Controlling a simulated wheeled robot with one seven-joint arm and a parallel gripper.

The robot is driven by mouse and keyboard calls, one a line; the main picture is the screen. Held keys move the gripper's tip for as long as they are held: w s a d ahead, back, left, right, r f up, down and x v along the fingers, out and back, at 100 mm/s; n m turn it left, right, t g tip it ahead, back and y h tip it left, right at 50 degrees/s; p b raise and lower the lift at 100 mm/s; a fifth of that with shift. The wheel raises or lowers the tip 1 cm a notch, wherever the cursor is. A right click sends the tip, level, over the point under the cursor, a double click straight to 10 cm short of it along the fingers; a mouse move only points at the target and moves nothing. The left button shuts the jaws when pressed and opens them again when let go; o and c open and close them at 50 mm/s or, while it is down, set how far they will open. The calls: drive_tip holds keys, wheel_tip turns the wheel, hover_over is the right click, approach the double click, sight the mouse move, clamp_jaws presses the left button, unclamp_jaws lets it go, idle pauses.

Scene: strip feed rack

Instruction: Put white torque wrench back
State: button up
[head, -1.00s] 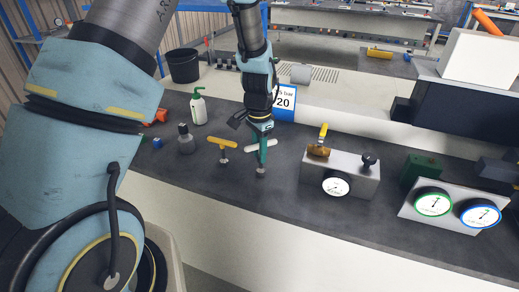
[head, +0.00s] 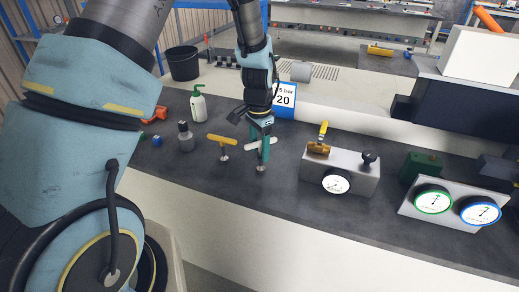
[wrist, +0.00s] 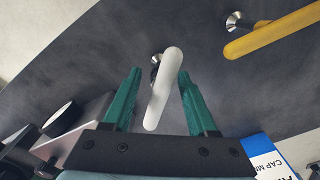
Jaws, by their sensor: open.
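The white torque wrench (head: 251,146) has a white bar handle on a small metal stem and stands on the dark bench top. In the wrist view its handle (wrist: 164,88) lies between the two teal fingers, apart from both. My gripper (head: 261,150) is open above and around the handle; its fingers also show in the wrist view (wrist: 158,100). In the head view the fingers partly hide the handle. A yellow T-handled tool (head: 222,141) stands to its left and also shows in the wrist view (wrist: 277,31).
A gauge block with a yellow-levered valve (head: 340,170) stands to the right, with a two-gauge panel (head: 455,207) beyond. A white bottle (head: 198,104) and a grey bottle (head: 186,137) stand left. A blue-bordered sign (head: 284,100) is behind. The front bench strip is clear.

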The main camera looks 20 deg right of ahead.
wheel_tip(320, 180, up, 12)
drive_tip(key=shift+f+b, duration=0.25)
drive_tip(key=shift+b, duration=0.95)
drive_tip(key=s+a+n+t, duration=0.1)
drive_tip(key=s+a+n, duration=0.3)
drive_tip(key=a+n, duration=1)
drive_tip(key=a, duration=1.5)
drive_tip(key=shift+a+r+t, duration=0.15)
drive_tip(key=shift+a+t, duration=0.15)
drive_tip(key=shift+a, duration=0.1)
